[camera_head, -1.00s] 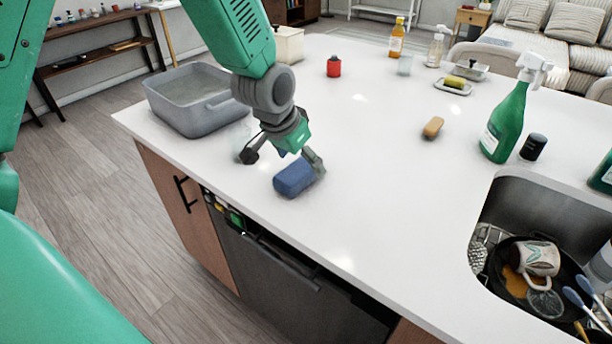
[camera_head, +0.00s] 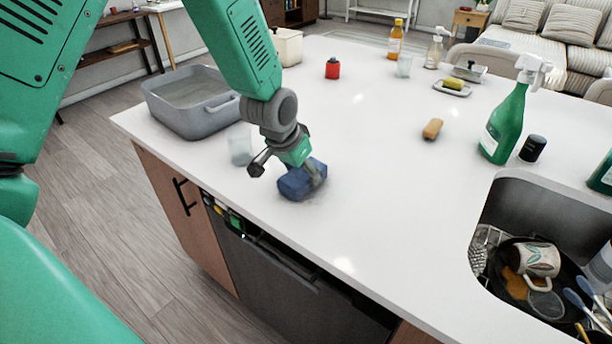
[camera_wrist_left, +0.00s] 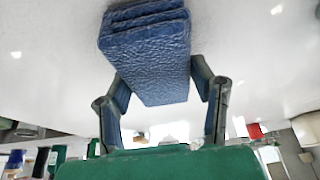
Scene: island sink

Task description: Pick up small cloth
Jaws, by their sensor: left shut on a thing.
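The small cloth (camera_head: 298,183) is a blue folded block near the front edge of the white countertop. My left gripper (camera_head: 287,168) comes down over it from the left and is shut on it. In the left wrist view the cloth (camera_wrist_left: 150,58) shows its folded layers and sits between the two fingers of the gripper (camera_wrist_left: 160,88). A dark shadow lies close under the cloth; whether it touches the counter I cannot tell. My right gripper is not in view.
A grey basin (camera_head: 190,105) and a clear cup (camera_head: 241,146) stand left of the gripper. A brown sponge (camera_head: 432,129), a green spray bottle (camera_head: 503,125) and a sink (camera_head: 490,205) with dishes are to the right. The middle of the counter (camera_head: 370,190) is clear.

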